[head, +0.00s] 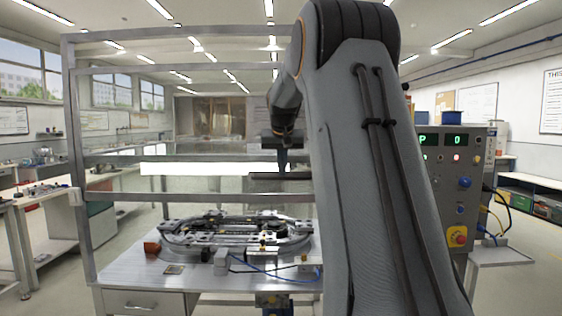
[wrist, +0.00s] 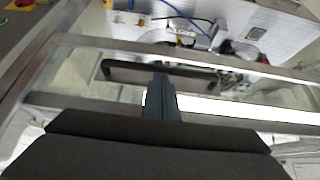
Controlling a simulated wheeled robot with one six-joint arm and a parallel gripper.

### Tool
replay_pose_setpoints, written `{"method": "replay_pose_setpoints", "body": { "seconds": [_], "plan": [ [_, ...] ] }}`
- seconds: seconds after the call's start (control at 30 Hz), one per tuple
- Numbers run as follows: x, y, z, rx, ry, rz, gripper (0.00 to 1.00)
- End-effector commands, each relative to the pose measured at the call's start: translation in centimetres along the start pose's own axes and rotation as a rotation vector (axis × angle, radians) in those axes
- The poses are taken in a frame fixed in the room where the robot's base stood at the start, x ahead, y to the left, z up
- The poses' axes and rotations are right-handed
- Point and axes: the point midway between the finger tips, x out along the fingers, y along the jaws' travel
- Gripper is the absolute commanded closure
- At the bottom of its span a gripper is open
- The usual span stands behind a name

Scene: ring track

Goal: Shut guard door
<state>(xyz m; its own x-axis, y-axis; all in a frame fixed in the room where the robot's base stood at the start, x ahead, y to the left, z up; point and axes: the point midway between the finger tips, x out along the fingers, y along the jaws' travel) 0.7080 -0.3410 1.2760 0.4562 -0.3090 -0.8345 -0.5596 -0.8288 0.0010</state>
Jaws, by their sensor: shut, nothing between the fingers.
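The guard door (head: 205,157) is a grey metal frame with a clear panel, raised above the table at the front of the enclosure. A dark bar handle (head: 262,176) is on it, partly hidden behind my arm. In the wrist view the handle (wrist: 130,71) lies across the picture, just beyond the fingertips. My gripper (head: 283,160) is shut and empty, pointing down close to the handle. The fingers (wrist: 161,85) overlap the handle's lower edge in the wrist view; I cannot tell if they touch it.
A ring track (head: 235,232) sits on the table (head: 130,270) below the door, with open space between. A control box (head: 455,190) with buttons stands on the right. An upright post (head: 78,170) bounds the left side.

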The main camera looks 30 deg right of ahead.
Motion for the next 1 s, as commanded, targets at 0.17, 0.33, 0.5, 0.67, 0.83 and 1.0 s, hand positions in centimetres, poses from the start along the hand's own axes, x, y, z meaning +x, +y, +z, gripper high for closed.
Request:
{"method": "replay_pose_setpoints", "body": {
  "seconds": [0.17, 0.33, 0.5, 0.67, 0.83, 1.0],
  "plan": [
    [6.1, -0.1, 3.9, -0.001, -0.006, 0.001, 1.00],
    [11.2, -0.1, 7.3, -0.001, -0.007, 0.001, 1.00],
    [16.2, -0.1, 10.6, -0.001, -0.005, 0.001, 1.00],
    [20.8, -0.1, 13.7, 0.001, -0.006, 0.001, 1.00],
    [24.7, -0.1, 16.2, -0.001, -0.004, 0.001, 1.00],
    [27.6, -0.1, 18.1, 0.000, -0.002, 0.000, 1.00]
  ]
}}
